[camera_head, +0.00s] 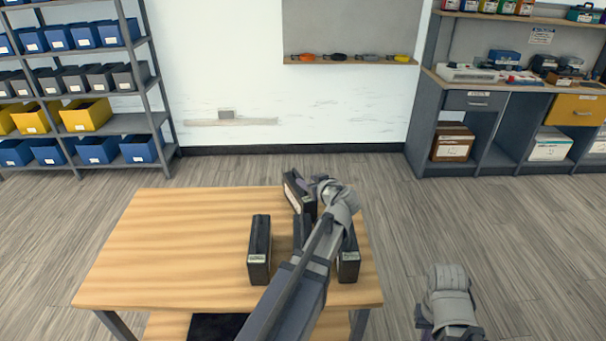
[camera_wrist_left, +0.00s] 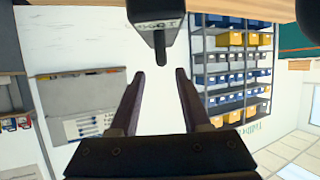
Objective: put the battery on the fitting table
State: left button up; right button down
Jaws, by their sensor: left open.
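Several dark batteries stand on a wooden table (camera_head: 170,240); I cannot tell whether it is the fitting table. One battery (camera_head: 259,250) stands left of my left arm, another (camera_head: 348,262) right of it, and a slanted-looking one (camera_head: 295,192) near the far edge. My left gripper (camera_head: 316,183) is by that far battery, mostly hidden by its wrist. In the left wrist view, my left gripper (camera_wrist_left: 159,73) is open and empty. A battery (camera_wrist_left: 155,18) with a pale label and a dark handle is ahead of the fingertips, apart from them. My right gripper (camera_head: 424,318) barely shows at the bottom.
A shelf rack (camera_head: 80,85) with blue, grey and yellow bins stands at the back left. A workbench (camera_head: 510,90) with drawers and boxes stands at the back right. A wall board (camera_head: 350,30) hangs between them. The left part of the wooden table and the floor around are clear.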

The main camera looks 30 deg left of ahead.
pick_arm(q)
jog(key=shift+p+v, duration=0.75)
jog(key=shift+v, duration=1.95)
jog(key=shift+r, duration=0.15)
